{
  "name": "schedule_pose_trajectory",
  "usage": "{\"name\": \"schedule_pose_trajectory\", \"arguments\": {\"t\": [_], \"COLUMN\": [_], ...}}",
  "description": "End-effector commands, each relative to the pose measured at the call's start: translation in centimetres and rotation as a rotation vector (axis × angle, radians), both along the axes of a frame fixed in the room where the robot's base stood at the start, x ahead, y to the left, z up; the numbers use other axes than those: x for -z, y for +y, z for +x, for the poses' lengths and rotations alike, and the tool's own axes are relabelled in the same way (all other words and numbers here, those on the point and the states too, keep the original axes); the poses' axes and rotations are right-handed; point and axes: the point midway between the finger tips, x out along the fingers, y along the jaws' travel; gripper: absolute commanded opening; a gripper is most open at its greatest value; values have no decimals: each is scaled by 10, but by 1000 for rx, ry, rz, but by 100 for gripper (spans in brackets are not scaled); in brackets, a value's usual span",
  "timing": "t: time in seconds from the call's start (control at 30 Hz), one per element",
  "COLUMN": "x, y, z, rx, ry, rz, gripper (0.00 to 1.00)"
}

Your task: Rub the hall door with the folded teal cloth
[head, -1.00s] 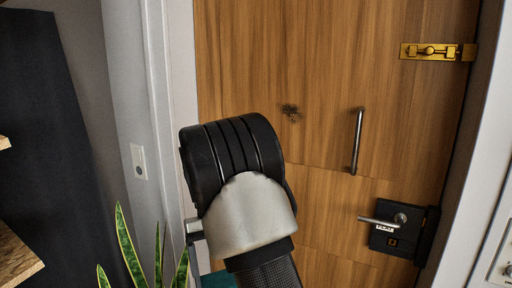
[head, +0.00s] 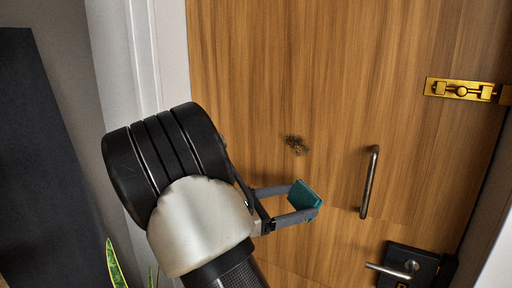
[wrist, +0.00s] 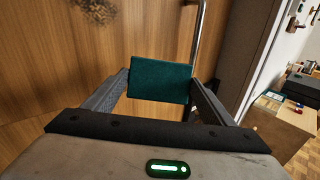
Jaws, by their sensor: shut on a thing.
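The hall door (head: 340,90) is wood-grained and fills most of the head view. A dark smudge (head: 296,144) marks it left of the vertical bar handle; the smudge also shows at the top left of the wrist view (wrist: 98,10). My gripper (head: 303,203) is shut on the folded teal cloth (head: 305,194), in front of the door, below the smudge in the head view. In the wrist view the cloth (wrist: 160,83) spans between the two fingers. I cannot tell whether the cloth touches the door.
A vertical bar handle (head: 369,182) stands out from the door right of the cloth. A lever handle with a dark lock plate (head: 408,265) is at lower right, a brass bolt (head: 460,90) at upper right. A plant (head: 115,265) is at lower left.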

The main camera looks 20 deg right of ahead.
Motion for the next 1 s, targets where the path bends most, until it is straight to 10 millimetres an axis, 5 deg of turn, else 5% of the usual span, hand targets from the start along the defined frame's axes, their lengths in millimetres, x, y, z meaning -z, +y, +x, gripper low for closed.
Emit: {"name": "schedule_pose_trajectory", "arguments": {"t": [0.1, 0.3, 0.53, 1.0], "x": [-49, -87, -92, -92], "y": [16, 54, 67, 31], "z": [29, 71, 87, 114], "rx": [-256, -540, -621, -618], "ry": [-22, -110, -151, -153], "rz": [-175, -350, -394, -393], "gripper": [60, 60, 60, 60]}}
